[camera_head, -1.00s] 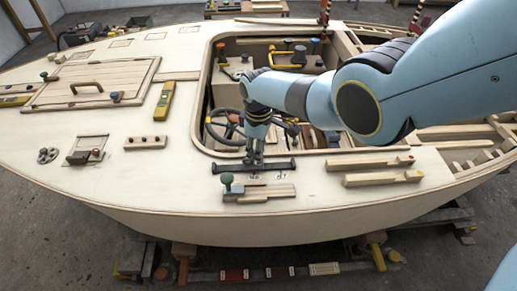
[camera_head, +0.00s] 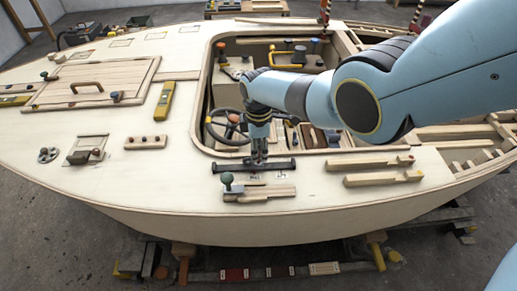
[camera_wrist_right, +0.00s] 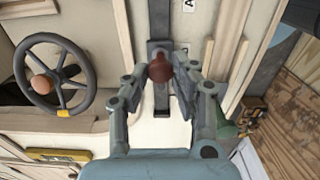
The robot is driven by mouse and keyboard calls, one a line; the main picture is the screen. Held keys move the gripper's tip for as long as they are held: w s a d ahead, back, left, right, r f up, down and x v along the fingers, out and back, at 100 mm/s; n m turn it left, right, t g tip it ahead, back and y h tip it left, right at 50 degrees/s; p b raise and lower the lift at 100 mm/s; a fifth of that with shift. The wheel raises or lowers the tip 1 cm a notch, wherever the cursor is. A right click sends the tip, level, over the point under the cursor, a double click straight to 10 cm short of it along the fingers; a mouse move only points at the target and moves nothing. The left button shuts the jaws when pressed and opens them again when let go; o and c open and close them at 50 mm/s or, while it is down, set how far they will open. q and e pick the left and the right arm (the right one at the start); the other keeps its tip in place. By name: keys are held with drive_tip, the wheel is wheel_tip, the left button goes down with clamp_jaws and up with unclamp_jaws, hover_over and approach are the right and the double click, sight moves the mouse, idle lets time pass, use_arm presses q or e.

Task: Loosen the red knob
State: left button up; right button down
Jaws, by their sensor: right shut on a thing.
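The red knob (camera_wrist_right: 160,67) sits on a dark rail (camera_wrist_right: 162,98) in the right wrist view. My right gripper (camera_wrist_right: 160,75) has a finger on each side of the knob and is shut on it. In the head view my right gripper (camera_head: 258,158) points down at the dark rail (camera_head: 228,167) on the pale deck, and I cannot make out the knob there. My left gripper is not in view.
A steering wheel (camera_head: 227,127) stands in the open cockpit behind the rail. A green-knobbed wooden slide (camera_head: 260,193) lies in front of the rail. Wooden bars (camera_head: 383,178) lie to the right. The left deck holds a hatch (camera_head: 90,84) and a yellow level (camera_head: 165,100).

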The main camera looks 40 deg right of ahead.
sight(259, 153)
drive_tip(key=shift+s+f, duration=0.15)
drive_tip(key=shift+s, duration=0.1)
drive_tip(key=c, duration=1.4)
unclamp_jaws()
drive_tip(key=o, duration=0.3)
drive_tip(key=shift+w, duration=0.15)
drive_tip(key=shift+w+r, duration=0.15)
drive_tip(key=shift+r, duration=0.45)
wheel_tip(259, 153, up, 11)
drive_tip(key=shift+f, duration=0.1)
